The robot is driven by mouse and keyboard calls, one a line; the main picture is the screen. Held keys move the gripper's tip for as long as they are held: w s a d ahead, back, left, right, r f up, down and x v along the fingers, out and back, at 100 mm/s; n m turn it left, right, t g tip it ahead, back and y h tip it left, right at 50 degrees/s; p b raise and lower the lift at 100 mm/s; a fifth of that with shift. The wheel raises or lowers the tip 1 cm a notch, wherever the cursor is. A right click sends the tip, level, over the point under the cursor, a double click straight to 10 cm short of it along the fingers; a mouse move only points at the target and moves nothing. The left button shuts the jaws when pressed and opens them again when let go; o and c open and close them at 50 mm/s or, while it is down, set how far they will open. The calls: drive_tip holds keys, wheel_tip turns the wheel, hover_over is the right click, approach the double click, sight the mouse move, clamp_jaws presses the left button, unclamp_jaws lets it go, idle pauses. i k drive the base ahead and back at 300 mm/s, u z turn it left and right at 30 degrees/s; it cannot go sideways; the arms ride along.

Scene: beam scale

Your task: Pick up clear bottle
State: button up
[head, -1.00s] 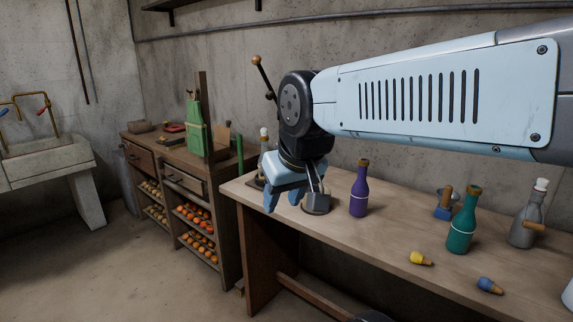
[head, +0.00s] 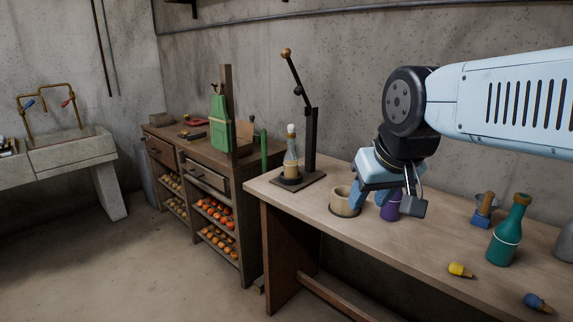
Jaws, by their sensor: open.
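A clear bottle (head: 291,152) with a white top and a cork-coloured band near its bottom stands upright on the dark base of a lever press (head: 311,140), at the table's left end. Another greyish, see-through bottle (head: 565,241) is cut off at the right edge. My gripper (head: 371,195) is open and empty, pointing down over the table right of the press, apart from both bottles. It is beside a wooden cup (head: 345,203) and in front of a purple bottle (head: 391,211), which it partly hides. Whether it touches either is unclear.
A teal bottle (head: 507,235) stands on the table (head: 420,245) at right, near a blue-and-wood tool (head: 483,212). A yellow stopper (head: 460,270) and a blue stopper (head: 537,302) lie in front. A shelf unit (head: 190,150) stands left of the table.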

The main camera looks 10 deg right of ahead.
sight(291, 159)
drive_tip(key=z, duration=0.05)
drive_tip(key=i, duration=1)
drive_tip(key=u, duration=0.05)
